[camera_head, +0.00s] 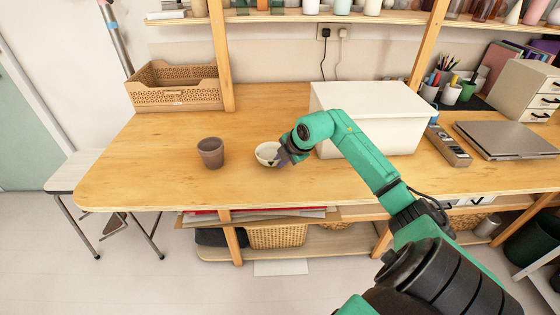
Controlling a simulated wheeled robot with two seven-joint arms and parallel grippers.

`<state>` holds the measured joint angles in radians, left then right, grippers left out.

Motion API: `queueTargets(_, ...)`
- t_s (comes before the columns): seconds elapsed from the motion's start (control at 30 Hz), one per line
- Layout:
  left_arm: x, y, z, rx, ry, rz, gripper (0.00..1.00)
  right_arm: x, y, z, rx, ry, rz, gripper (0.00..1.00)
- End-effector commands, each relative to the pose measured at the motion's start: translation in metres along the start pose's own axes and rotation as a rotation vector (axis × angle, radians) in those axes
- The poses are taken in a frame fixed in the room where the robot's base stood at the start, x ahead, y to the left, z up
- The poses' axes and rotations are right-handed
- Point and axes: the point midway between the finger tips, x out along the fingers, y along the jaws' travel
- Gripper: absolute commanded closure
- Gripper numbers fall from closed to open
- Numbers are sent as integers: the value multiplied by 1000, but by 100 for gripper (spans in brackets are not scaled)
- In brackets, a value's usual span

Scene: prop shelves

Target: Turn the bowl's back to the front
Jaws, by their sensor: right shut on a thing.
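A small white bowl (264,151) is on the wooden table, near its front edge. It looks upright, with its open side facing up. My right gripper (281,157) is at the bowl's right side and shut on its rim. The gripper and wrist hide the bowl's right part. I cannot tell whether the bowl touches the table or is slightly lifted. My left gripper is not in view.
A brown cup (211,152) stands to the left of the bowl. A large white box (372,115) stands close behind and right of my wrist. A brown crate (174,88) is at the back left. The table's (135,168) left front is clear.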

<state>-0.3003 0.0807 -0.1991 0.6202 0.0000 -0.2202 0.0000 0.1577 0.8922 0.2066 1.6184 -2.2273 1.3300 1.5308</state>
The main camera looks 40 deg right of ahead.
Motion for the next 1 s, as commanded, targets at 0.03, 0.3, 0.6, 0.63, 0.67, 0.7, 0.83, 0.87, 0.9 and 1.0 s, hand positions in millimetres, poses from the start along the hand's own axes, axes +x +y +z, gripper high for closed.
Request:
queueTargets(0.03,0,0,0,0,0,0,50,0,0,0,0,-1,0,100)
queueTargets(0.3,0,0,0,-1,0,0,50,0,0,0,1,-1,0,100)
queueTargets(0.6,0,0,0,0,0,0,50,1,-1,0,1,-1,-3,51)
queueTargets(0.63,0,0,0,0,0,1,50,1,-1,0,1,-1,-3,51)
queueTargets(0.67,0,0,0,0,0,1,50,2,-2,0,1,-1,-5,51)
queueTargets(0.7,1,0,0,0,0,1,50,2,-2,0,1,-1,-5,51)
queueTargets(0.83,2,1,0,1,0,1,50,-5,-2,1,2,-2,-4,51)
queueTargets(0.87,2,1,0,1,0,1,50,-9,-2,1,2,-3,-4,51)
queueTargets(0.9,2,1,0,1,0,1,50,-15,-2,1,0,-4,-3,51)
queueTargets(1.0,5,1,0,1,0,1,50,-36,-2,1,-2,-5,-2,51)
